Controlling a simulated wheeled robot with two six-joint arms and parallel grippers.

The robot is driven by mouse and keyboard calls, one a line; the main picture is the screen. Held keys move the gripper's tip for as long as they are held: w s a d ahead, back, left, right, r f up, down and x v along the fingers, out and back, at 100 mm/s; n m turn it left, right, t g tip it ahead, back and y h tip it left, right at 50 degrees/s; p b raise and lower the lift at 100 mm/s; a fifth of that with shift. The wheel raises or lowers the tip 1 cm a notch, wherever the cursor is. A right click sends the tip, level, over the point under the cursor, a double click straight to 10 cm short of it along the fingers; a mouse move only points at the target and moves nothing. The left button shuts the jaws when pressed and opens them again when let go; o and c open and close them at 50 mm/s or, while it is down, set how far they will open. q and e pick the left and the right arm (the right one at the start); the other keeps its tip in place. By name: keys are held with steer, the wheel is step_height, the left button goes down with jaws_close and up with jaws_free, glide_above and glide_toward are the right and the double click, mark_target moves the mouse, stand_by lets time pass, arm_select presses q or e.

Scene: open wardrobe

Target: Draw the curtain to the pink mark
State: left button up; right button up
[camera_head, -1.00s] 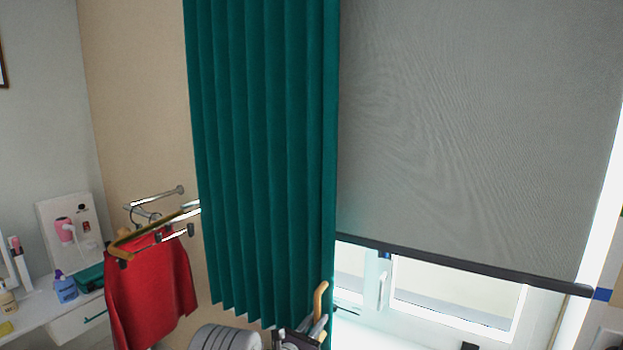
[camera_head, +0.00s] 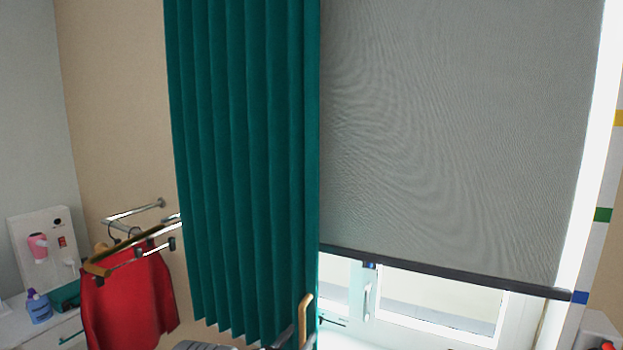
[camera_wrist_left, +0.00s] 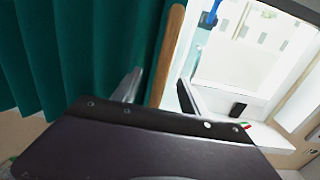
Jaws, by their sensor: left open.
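The green pleated curtain (camera_head: 240,150) hangs at the left of the window, its right edge beside the grey blind. A tan wooden handle (camera_head: 304,318) shows at the curtain's lower right edge; it also shows in the left wrist view (camera_wrist_left: 166,55). My left gripper (camera_head: 297,341) is open at the bottom of the head view, partly cut off. In the left wrist view its grey fingers (camera_wrist_left: 158,95) stand either side of the handle's lower part; I cannot tell whether they touch it. I see no pink mark. My right gripper is not in view.
A grey blind (camera_head: 460,130) covers most of the window, with a dark bottom bar. Yellow (camera_head: 618,118), green (camera_head: 602,214) and blue (camera_head: 580,297) marks line the right side. A red garment (camera_head: 130,300) hangs from a rail (camera_head: 135,245) left of the curtain.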

arm_select(q)
steer(key=v, duration=0.6)
steer(key=shift+s+b, duration=0.3)
steer(key=shift+b, duration=0.15)
steer(key=shift+a, duration=0.15)
